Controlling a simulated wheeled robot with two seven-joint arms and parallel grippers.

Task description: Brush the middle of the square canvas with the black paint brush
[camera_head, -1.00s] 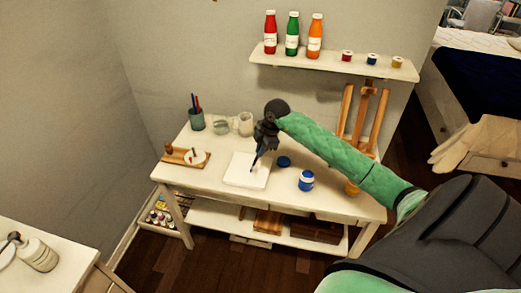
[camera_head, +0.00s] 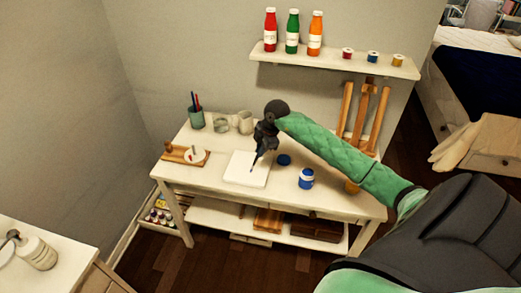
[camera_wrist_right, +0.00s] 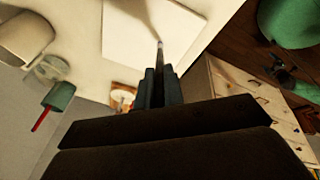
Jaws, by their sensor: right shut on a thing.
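The square white canvas (camera_head: 245,172) lies flat on the white table. Its blank surface also shows in the right wrist view (camera_wrist_right: 125,35). My right gripper (camera_head: 262,150) is above the canvas and shut on the black paint brush (camera_head: 254,162). The brush points down with its tip at or just above the canvas; I cannot tell whether it touches. In the right wrist view the brush (camera_wrist_right: 159,55) sticks out from between the fingers towards the canvas. My left gripper is not in view.
On the table (camera_head: 335,205) stand a blue paint jar (camera_head: 306,179), a blue lid (camera_head: 284,160), a green cup with brushes (camera_head: 196,119), jars (camera_head: 245,123) and a wooden tray (camera_head: 172,155). A wooden easel (camera_head: 365,115) is at the back right. A shelf (camera_head: 330,66) holds paint bottles.

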